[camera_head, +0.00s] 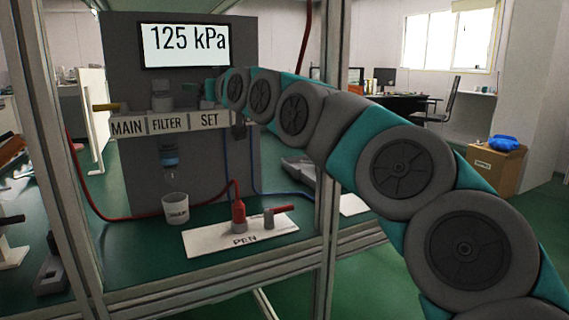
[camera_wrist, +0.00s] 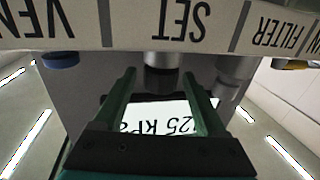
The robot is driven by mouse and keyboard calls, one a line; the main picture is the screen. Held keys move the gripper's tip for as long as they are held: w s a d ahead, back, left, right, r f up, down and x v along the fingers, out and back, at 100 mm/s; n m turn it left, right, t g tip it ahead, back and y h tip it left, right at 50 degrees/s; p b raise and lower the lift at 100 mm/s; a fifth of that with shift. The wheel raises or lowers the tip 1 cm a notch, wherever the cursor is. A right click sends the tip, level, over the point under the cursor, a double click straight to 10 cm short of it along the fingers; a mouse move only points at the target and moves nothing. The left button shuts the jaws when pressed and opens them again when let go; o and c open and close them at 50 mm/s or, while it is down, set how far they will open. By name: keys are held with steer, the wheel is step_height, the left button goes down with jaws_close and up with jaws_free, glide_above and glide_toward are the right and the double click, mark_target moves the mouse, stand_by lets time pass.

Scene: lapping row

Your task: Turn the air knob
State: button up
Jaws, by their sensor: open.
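The air knob, a grey cylinder (camera_wrist: 163,80) by the SET label, shows in the wrist view, which is upside down. My gripper (camera_wrist: 161,75) is open, with one green finger on each side of the knob in that view; I cannot tell whether either finger touches it. In the head view my gripper (camera_head: 211,90) is at the panel above the SET label (camera_head: 209,119), and it largely hides the knob. The display (camera_head: 185,46) reads 125 kPa.
The label strip (camera_head: 166,124) also names MAIN and FILTER. A filter bowl (camera_head: 169,156) hangs above a white cup (camera_head: 176,207). A PEN plate (camera_head: 207,246) carries a red-handled valve (camera_head: 283,208). A frame post (camera_head: 328,150) stands close beside my arm.

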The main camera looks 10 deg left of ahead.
steer(key=shift+r+n+g+y+p, duration=0.2)
steer(key=shift+n+g+y+p, duration=0.25)
steer(key=shift+p, duration=0.5)
